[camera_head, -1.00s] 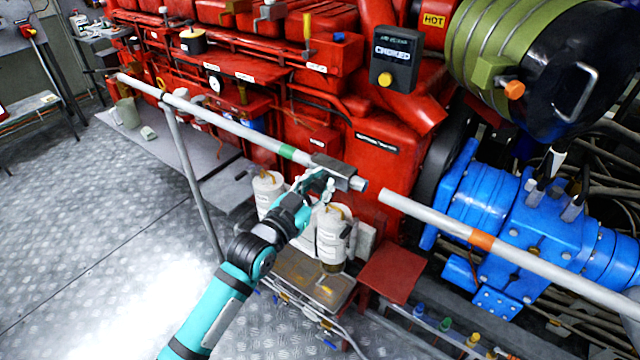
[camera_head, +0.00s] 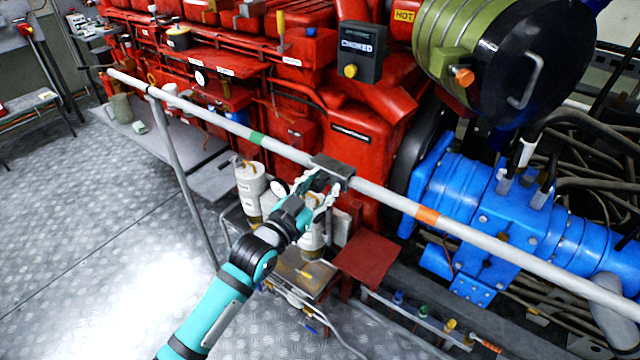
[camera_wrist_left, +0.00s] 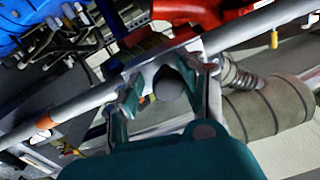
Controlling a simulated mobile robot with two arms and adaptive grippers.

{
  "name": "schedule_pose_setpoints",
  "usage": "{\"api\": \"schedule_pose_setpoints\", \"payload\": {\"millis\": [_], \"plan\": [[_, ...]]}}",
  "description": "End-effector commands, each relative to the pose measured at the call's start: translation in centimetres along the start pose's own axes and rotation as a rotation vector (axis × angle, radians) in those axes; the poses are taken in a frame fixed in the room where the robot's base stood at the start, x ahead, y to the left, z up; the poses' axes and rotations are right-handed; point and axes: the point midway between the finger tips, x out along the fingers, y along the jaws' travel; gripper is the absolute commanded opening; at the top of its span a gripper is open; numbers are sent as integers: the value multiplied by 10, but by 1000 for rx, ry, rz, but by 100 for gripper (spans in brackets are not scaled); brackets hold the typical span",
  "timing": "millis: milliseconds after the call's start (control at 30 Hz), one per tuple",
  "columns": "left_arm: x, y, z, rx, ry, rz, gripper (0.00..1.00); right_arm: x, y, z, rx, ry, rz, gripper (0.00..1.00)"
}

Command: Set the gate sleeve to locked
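The gate sleeve (camera_head: 334,169) is a dark grey block around the pale bar, between a green band (camera_head: 257,138) and an orange band (camera_head: 427,215). The left bar (camera_head: 205,113) and right bar (camera_head: 385,195) meet at it with no visible gap. My left gripper (camera_head: 322,190) is at the sleeve's near side. In the left wrist view, its fingers (camera_wrist_left: 168,85) stand on both sides of a round grey knob at the sleeve (camera_wrist_left: 160,62) and seem closed on the sleeve. Exact contact is partly hidden. My right gripper is out of view.
The red engine (camera_head: 375,140) stands behind the bar, with blue machinery (camera_head: 480,195) at right. White canisters (camera_head: 250,188) stand just below the sleeve. A post (camera_head: 185,175) supports the left bar. The metal floor (camera_head: 90,240) at left is clear.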

Motion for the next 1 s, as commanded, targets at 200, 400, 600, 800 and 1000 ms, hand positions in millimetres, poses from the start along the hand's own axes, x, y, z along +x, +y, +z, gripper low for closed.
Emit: {"api": "schedule_pose_setpoints", "payload": {"millis": [200,400,600,800,1000], "plan": [[0,-1,-1,2,3,-2,51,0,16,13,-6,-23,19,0],[-3,-2,-2,3,4,-4,51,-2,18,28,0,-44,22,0],[-34,-2,0,4,2,-3,51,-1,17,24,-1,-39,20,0],[-78,-1,0,3,0,-2,51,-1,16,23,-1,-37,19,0],[-109,-1,0,1,1,-2,51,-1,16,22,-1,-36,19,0]]}}
